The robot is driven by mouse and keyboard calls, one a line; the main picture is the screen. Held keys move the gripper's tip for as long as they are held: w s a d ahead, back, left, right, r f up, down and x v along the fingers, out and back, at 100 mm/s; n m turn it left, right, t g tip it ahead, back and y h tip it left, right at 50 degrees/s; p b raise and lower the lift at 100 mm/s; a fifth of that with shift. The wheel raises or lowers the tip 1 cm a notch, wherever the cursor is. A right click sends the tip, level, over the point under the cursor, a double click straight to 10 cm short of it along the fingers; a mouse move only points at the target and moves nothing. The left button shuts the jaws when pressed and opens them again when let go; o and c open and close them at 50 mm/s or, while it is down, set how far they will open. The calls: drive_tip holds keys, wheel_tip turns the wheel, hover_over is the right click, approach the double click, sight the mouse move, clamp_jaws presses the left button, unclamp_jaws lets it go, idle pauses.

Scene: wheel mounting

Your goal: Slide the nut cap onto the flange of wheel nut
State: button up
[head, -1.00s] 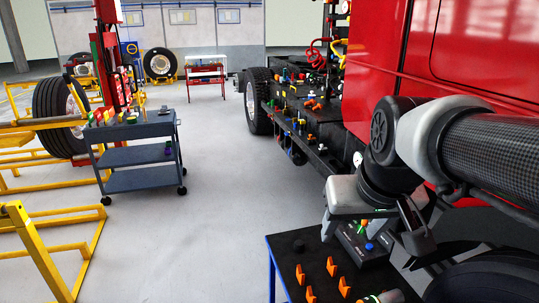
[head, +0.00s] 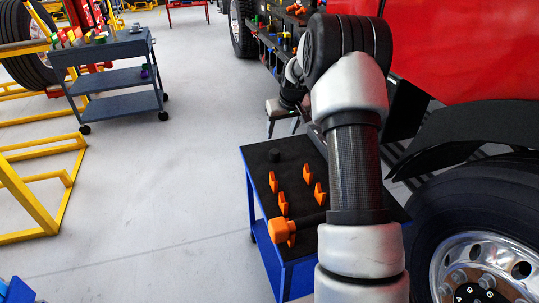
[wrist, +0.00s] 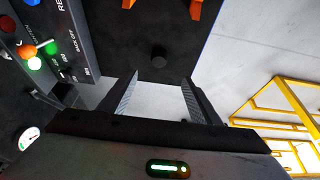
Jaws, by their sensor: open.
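A small black cylinder (head: 275,155), which may be the nut cap, stands at the back left of the blue table's black top. In the wrist view a round black piece (wrist: 158,54), likely the same one, shows beyond my fingertips. The truck's front wheel (head: 490,262) is at the lower right, with nuts (head: 487,281) around its hub; I cannot tell which flange is meant. My gripper (wrist: 160,84) is open, with nothing between its fingers. In the head view my gripper (head: 284,124) is small, beyond the table's back edge in the picture, partly behind my arm.
The blue table (head: 238,170) carries several upright orange pieces (head: 308,174) and an orange-headed tool (head: 281,229), partly hidden by my arm. A control panel (wrist: 75,50) is close at left in the wrist view. A grey cart (head: 105,85) and yellow frames (head: 40,215) stand left. Floor between is clear.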

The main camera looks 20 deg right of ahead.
drive_tip(key=b, duration=0.1)
hover_over(275, 152)
drive_tip(key=s, duration=0.3)
wheel_tip(275, 152, down, 10)
drive_tip(key=shift+w+r, duration=0.1)
drive_tip(key=shift+r, duration=0.15)
drive_tip(key=shift+b+x, duration=0.7)
drive_tip(key=shift+x, duration=2.25)
drive_tip(key=shift+w, duration=0.2)
drive_tip(key=shift+r, duration=0.1)
drive_tip(key=c, duration=1.1)
